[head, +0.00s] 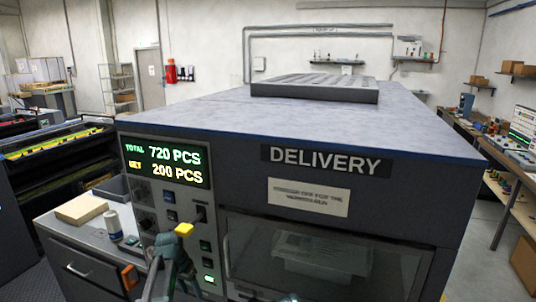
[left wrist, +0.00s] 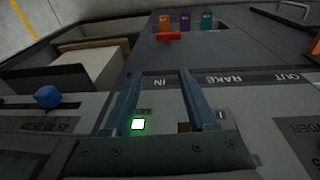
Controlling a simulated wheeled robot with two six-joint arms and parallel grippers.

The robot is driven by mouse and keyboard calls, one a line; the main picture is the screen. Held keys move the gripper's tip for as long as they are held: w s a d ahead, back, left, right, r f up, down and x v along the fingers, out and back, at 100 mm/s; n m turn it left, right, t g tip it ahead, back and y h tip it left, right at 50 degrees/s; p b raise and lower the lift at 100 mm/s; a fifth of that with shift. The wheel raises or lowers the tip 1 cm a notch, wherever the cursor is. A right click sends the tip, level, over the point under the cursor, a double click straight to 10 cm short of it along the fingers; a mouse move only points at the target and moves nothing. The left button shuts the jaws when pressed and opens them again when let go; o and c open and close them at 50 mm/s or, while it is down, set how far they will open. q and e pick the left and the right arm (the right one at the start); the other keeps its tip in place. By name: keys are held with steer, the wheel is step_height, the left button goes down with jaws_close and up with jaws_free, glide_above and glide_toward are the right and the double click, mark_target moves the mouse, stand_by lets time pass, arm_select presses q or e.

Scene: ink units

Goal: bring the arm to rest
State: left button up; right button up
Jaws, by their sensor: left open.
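My left gripper (head: 170,262) is in front of the control panel of the dark delivery unit (head: 400,200) in the head view. In the left wrist view its two blue-grey fingers (left wrist: 158,82) stand apart with nothing held between them. Beyond and between them is a grey panel with upside-down lettering, and a lit green button (left wrist: 138,124) shows near the left finger. Whether the fingers touch the panel, I cannot tell.
The wrist view shows a blue knob (left wrist: 47,96) and a red handle (left wrist: 168,37). A workbench (head: 500,170) is at right.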

arm_select(q)
steer(key=s+d+y, duration=0.1)
steer(key=s+d, duration=0.9)
steer(key=s, duration=0.2)
steer(key=s+d+g+y, duration=0.1)
steer(key=s+d, duration=0.9)
steer(key=s, duration=0.3)
steer(key=shift+s+g+y, duration=0.15)
steer(key=shift+g+y, duration=0.15)
steer(key=shift+f, duration=0.1)
